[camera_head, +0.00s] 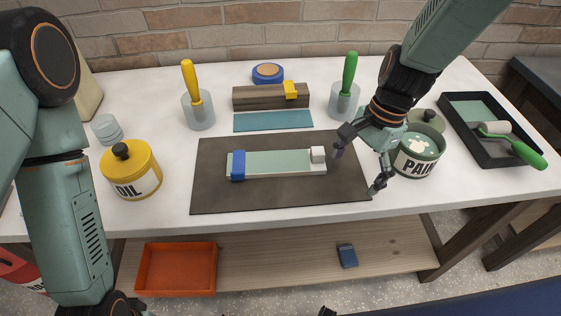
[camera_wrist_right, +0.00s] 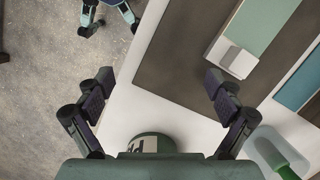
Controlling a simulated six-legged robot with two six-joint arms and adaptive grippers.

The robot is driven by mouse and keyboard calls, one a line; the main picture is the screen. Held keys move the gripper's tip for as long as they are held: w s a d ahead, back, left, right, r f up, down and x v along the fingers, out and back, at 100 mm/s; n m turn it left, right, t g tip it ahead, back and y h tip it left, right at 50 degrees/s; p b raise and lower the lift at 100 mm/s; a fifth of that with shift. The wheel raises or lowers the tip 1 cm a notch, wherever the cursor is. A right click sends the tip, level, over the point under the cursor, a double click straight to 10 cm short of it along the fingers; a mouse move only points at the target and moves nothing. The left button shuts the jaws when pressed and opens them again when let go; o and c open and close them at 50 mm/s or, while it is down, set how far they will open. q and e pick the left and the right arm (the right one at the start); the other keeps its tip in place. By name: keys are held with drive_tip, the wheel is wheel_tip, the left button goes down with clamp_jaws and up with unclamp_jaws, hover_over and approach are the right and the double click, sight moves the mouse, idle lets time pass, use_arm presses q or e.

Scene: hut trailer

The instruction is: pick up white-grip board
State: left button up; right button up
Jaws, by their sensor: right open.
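The white-grip board (camera_head: 275,163) is a pale green, white-edged board lying flat on a dark mat (camera_head: 225,198). Its white grip (camera_head: 318,155) is at the right end and a blue band (camera_head: 238,165) is at the left end. My right gripper (camera_head: 357,171) is open and empty, above the mat's right edge, just right of the white grip and apart from it.
A paint can (camera_head: 416,155) stands close beside my right gripper. Behind the mat are a brown block (camera_head: 262,98), a teal strip (camera_head: 272,121) and cups with yellow (camera_head: 198,112) and green (camera_head: 343,103) handles. A yellow oil tin (camera_head: 131,172) stands left; a black tray (camera_head: 470,130) lies right.

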sight(316, 151)
drive_tip(key=w+a+r+m+t+y, duration=0.1)
drive_tip(key=w+a+r+m+y, duration=0.1)
drive_tip(key=w+r+m, duration=0.5)
drive_tip(key=shift+n, duration=0.7)
drive_tip(key=x, duration=0.3)
drive_tip(key=w+x, duration=0.1)
drive_tip(key=x, duration=0.2)
drive_tip(key=shift+w+a+f, duration=0.2)
drive_tip(key=shift+a+f, duration=0.1)
drive_tip(key=shift+f, duration=0.5)
drive_tip(key=x, duration=0.4)
drive_tip(key=shift+w+a+f, duration=0.1)
drive_tip(key=shift+w+a, duration=0.05)
drive_tip(key=shift+w+a+f, duration=0.1)
drive_tip(key=shift+w+f, duration=0.05)
drive_tip(key=shift+f, duration=0.05)
drive_tip(key=shift+s+r, duration=0.1)
drive_tip(key=shift+s, duration=0.1)
drive_tip(key=shift+c, duration=1.1)
drive_tip(key=shift+w, duration=0.15)
drive_tip(key=c, duration=1.1)
